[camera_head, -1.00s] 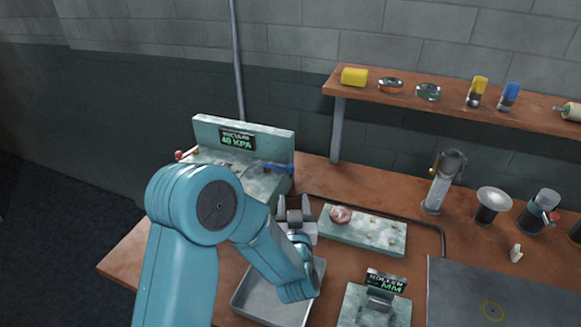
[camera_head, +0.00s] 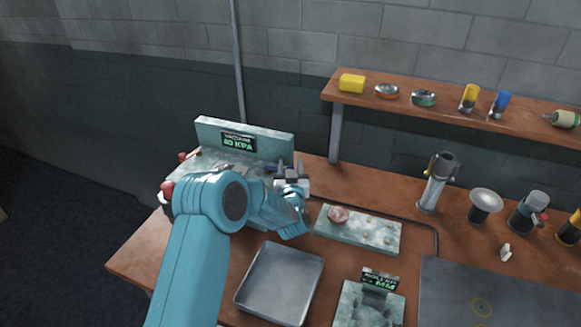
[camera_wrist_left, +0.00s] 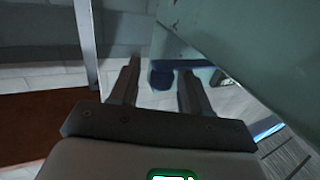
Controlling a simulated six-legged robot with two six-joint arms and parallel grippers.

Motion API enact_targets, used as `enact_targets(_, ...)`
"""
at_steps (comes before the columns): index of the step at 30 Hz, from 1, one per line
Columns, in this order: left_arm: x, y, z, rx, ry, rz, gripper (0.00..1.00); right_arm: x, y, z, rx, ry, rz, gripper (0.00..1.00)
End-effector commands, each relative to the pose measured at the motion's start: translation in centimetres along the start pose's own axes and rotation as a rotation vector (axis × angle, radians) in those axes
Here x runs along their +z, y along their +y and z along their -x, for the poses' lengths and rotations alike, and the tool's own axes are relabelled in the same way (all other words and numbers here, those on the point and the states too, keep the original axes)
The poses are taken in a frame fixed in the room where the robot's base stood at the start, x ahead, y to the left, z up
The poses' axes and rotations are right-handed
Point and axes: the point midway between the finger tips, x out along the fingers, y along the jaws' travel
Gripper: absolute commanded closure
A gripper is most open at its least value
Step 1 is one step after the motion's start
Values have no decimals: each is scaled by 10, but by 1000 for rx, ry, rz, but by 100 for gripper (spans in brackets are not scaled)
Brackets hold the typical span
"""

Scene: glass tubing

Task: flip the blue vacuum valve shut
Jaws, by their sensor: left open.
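The vacuum station (camera_head: 210,130) is a pale green panel and block at the back left of the bench, with a display reading 40 KPA. The blue valve handle (camera_head: 271,168) shows only in part at its right end; my gripper and arm hide the rest. My left gripper (camera_head: 289,170) is open beside the handle, at the right end of the block. In the left wrist view a dark blue piece (camera_wrist_left: 161,78) appears between the two open fingers, but I cannot tell whether they touch it. My right gripper is not in view.
A red knob (camera_head: 183,157) is at the station's left end. A grey tray (camera_head: 279,283) and a pale green plate (camera_head: 357,232) lie in front. A shelf (camera_head: 440,103) with small items runs along the wall. A metal cylinder (camera_head: 436,185) stands on the right.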

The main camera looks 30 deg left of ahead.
Motion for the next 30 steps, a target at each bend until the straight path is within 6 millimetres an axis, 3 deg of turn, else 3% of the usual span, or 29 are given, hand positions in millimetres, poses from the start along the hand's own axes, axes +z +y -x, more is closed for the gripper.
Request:
enact_targets(3,0,0,0,0,0,0,53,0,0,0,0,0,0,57)
enact_targets(8,0,0,0,0,0,0,100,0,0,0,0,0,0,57)
enact_targets(16,2,-1,1,14,2,0,100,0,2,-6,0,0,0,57)
enact_targets(24,7,-11,13,216,12,2,100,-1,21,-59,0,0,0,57)
enact_targets(30,2,-16,20,347,14,4,100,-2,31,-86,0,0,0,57)
